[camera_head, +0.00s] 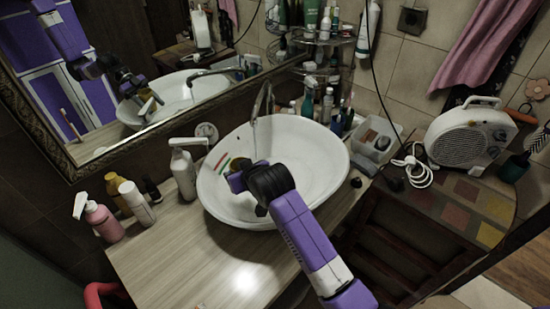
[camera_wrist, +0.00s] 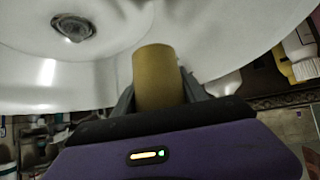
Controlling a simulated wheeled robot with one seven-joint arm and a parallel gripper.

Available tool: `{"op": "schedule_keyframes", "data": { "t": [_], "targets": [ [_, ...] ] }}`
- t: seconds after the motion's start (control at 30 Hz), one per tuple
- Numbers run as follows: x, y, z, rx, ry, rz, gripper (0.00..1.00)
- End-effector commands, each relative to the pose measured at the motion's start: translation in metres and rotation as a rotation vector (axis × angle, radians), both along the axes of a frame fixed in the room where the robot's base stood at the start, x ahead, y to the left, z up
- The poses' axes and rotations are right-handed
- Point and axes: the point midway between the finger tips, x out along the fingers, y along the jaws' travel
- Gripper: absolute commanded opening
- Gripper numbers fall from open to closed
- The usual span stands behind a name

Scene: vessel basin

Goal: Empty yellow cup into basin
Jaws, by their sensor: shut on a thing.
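The yellow cup (camera_wrist: 155,76) shows in the wrist view between the two fingers of my gripper (camera_wrist: 158,92), which is shut on it. In the head view my gripper (camera_head: 235,174) is over the left part of the white basin (camera_head: 325,160), and a small part of the cup (camera_head: 240,163) shows behind it. The wrist view looks upside down, with the basin (camera_wrist: 225,35) and its drain (camera_wrist: 73,27) at the top, so my wrist is rolled over. The cup's mouth and contents are hidden, and its exact tilt is unclear.
A tap (camera_head: 262,100) rises behind the basin. A white pump bottle (camera_head: 183,168) stands left of it, with a pink bottle (camera_head: 101,222) and others farther left. A grey bin (camera_head: 371,138) and fan heater (camera_head: 472,138) are at right. The counter front (camera_head: 200,255) is clear.

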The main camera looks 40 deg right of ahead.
Motion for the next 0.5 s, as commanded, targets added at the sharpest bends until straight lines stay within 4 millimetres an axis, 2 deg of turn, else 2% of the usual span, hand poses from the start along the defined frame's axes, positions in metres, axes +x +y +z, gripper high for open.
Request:
{"op": "schedule_keyframes", "data": {
  "t": [0.5],
  "targets": [
    [-0.001, -0.014, -0.012, 0.237, -0.013, -0.006, 0.11]
  ]
}}
